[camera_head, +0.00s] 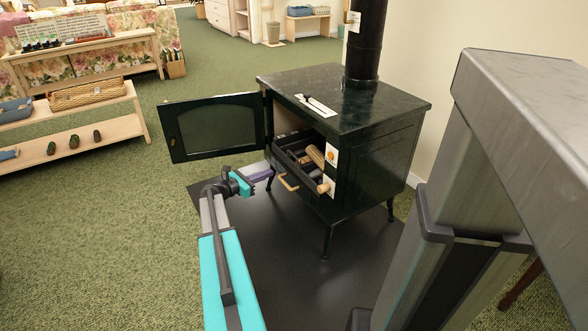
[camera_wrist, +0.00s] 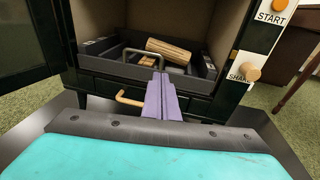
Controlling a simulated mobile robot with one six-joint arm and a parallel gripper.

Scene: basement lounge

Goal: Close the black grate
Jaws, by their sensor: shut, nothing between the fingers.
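My gripper (camera_head: 264,173) is in front of the stove, near the grate's front. In the wrist view its purple fingers (camera_wrist: 159,84) are shut and empty, with the tips over the grate's front edge beside the handle. I cannot tell whether they touch it.
The stove door (camera_head: 215,127) stands wide open to the left. A brass-coloured drawer handle (camera_head: 288,183) is below the grate.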

